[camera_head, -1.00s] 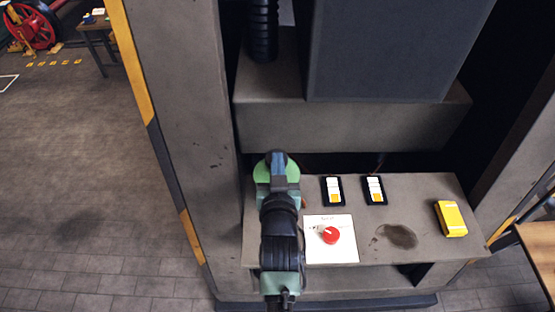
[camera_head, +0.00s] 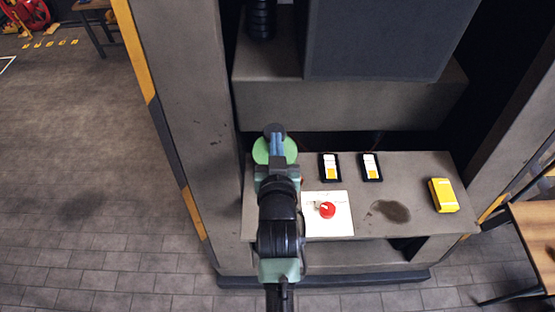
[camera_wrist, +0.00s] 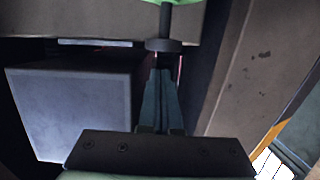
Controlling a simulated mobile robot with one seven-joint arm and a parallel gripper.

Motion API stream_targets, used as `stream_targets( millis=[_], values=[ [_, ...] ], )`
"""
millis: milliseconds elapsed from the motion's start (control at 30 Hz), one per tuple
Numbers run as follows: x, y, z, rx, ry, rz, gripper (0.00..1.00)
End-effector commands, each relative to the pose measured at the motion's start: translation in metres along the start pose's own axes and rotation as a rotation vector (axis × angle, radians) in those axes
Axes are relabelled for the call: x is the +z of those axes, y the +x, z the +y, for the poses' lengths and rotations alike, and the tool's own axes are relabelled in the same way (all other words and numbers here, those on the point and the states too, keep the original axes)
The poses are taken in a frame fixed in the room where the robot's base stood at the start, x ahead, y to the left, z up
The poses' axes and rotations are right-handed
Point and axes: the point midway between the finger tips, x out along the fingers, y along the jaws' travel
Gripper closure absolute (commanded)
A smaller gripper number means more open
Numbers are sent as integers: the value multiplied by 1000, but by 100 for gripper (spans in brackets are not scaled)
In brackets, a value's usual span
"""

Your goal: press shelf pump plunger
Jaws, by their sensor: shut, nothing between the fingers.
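The shelf pump has a round green body (camera_head: 262,151) at the left end of the grey shelf (camera_head: 420,170). Its plunger has a dark round knob (camera_head: 274,130), visible just past my fingertips. In the wrist view the knob (camera_wrist: 164,45) sits on a thin rod (camera_wrist: 166,20) extending from the green part (camera_wrist: 180,2) at the top edge. My gripper (camera_head: 276,139) is shut and empty, its fingers partly covering the green body. In the wrist view my fingertips (camera_wrist: 164,62) are right at the knob; whether they touch it I cannot tell.
A white plate (camera_head: 342,229) with a red knob (camera_head: 327,210) lies just right of my arm. A grey block (camera_head: 350,105) overhangs behind the shelf. A pillar (camera_head: 190,130) stands left.

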Motion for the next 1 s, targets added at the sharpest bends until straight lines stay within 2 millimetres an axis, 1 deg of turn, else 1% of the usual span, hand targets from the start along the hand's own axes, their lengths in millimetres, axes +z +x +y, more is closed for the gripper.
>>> stream_targets(
  millis=[33, 200, 300, 400, 567, 1000],
  values=[
    [2, -11, 0, 0, -1, 0, 100],
    [1, -40, 0, 1, 0, 2, 100],
    [1, -53, 1, 1, 0, 3, 100],
    [0, -62, 0, 1, 0, 4, 100],
    [-1, -68, 0, 0, 1, 5, 100],
    [-2, -68, 0, 0, 1, 5, 100]
  ],
)
